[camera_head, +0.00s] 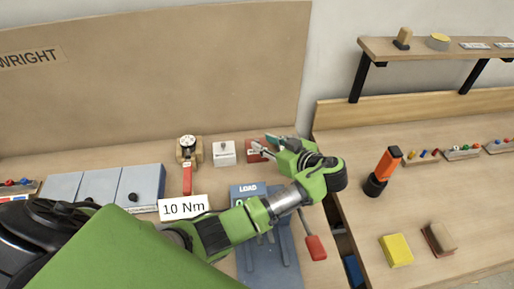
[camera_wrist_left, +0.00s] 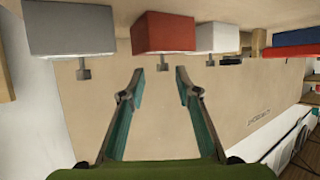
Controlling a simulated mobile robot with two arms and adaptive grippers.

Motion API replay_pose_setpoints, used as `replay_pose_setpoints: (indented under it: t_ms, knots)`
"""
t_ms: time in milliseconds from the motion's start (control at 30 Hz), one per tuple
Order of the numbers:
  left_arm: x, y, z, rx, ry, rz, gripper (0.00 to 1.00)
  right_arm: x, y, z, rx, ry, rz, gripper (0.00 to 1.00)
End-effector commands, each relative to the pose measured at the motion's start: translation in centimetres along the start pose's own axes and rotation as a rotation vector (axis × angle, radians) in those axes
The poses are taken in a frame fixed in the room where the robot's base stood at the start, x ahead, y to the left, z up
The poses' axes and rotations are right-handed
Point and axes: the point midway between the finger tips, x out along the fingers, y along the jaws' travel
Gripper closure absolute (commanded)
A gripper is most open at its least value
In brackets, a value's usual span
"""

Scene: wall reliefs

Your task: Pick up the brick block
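The brick block, a brick-red block with a small grey knob, shows in the head view (camera_head: 254,156) at the back of the left bench, partly hidden by my left gripper. In the left wrist view the brick block (camera_wrist_left: 163,33) is whole, just beyond the fingertips, with its knob pointing down in the picture. My left gripper (camera_head: 262,146) is open and empty; its two teal-padded fingers also show in the left wrist view (camera_wrist_left: 160,82). The knob lines up roughly with the gap between the fingers, apart from them. My right gripper is not in view.
A white block (camera_head: 224,153) stands left of the brick block; a grey block (camera_wrist_left: 70,30) is on its other side. A red-handled gauge fixture (camera_head: 188,150), a "10 Nm" sign (camera_head: 183,208) and a blue LOAD fixture (camera_head: 248,190) are near my arm.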

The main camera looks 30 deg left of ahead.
Motion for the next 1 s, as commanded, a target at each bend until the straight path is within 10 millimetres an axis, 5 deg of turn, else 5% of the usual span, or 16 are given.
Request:
replay_pose_setpoints:
  t_ms: [233,533,667,1000]
  knots:
    - [3.5,-0.4,-0.2,0.003,0.003,-0.001,0.7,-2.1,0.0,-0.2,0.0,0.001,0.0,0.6]
    - [4.1,-0.4,0.1,0.0,0.0,0.0,0.7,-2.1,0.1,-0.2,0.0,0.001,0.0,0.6]
    - [4.1,-0.4,0.1,0.001,0.0,0.0,0.98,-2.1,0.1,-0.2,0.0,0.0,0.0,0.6]
    - [4.1,-0.4,0.0,-0.001,0.002,0.001,1.0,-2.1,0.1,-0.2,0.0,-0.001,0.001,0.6]
